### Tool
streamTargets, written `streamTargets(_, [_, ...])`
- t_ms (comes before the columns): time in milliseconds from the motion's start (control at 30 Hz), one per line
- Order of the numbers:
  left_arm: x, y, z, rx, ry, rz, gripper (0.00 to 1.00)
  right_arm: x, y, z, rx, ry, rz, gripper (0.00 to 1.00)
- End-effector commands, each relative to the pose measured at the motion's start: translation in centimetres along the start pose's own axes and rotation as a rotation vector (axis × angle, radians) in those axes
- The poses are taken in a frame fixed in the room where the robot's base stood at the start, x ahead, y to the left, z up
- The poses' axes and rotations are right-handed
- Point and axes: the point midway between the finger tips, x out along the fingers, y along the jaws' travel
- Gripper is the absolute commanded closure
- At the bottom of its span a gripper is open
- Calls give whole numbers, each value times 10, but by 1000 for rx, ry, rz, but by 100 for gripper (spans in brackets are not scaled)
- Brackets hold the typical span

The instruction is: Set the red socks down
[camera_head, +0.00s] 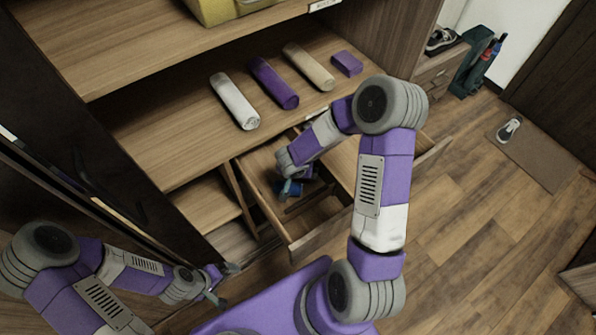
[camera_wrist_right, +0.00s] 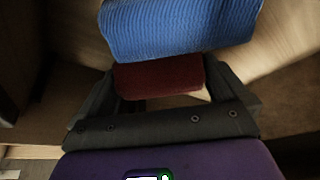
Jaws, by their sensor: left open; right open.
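The red socks (camera_wrist_right: 160,78) show in the right wrist view as a dark red folded bundle between the two fingers of my right gripper (camera_wrist_right: 163,90). The jaws are open, and I cannot tell whether a finger touches the bundle. In the head view my right gripper (camera_head: 292,185) is down inside the open drawer (camera_head: 318,232), and the red socks are hidden there. My left gripper (camera_head: 216,287) is open and empty at the lower left, outside the drawer.
A blue ribbed folded cloth (camera_wrist_right: 178,25) lies just beyond the red socks. Rolled white (camera_head: 235,101), purple (camera_head: 273,83) and beige (camera_head: 308,67) cloths and a small purple block (camera_head: 347,63) lie on the shelf above. The wooden floor at right is mostly clear.

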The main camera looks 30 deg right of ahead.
Motion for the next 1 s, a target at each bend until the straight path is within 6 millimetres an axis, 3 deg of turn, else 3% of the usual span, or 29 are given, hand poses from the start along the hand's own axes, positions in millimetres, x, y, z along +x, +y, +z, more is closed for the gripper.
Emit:
streamTargets(167, [-8,3,0,0,0,0,0,-12,0,-3,1,3,-1,0])
streamTargets(600, [-28,10,1,0,0,0,0,-104,0,-3,1,4,-1,0])
streamTargets(800, [-32,12,1,0,0,0,0,-121,0,-1,-1,0,0,0])
streamTargets(1000, [-31,12,1,0,0,0,0,-123,0,-1,0,-1,1,0])
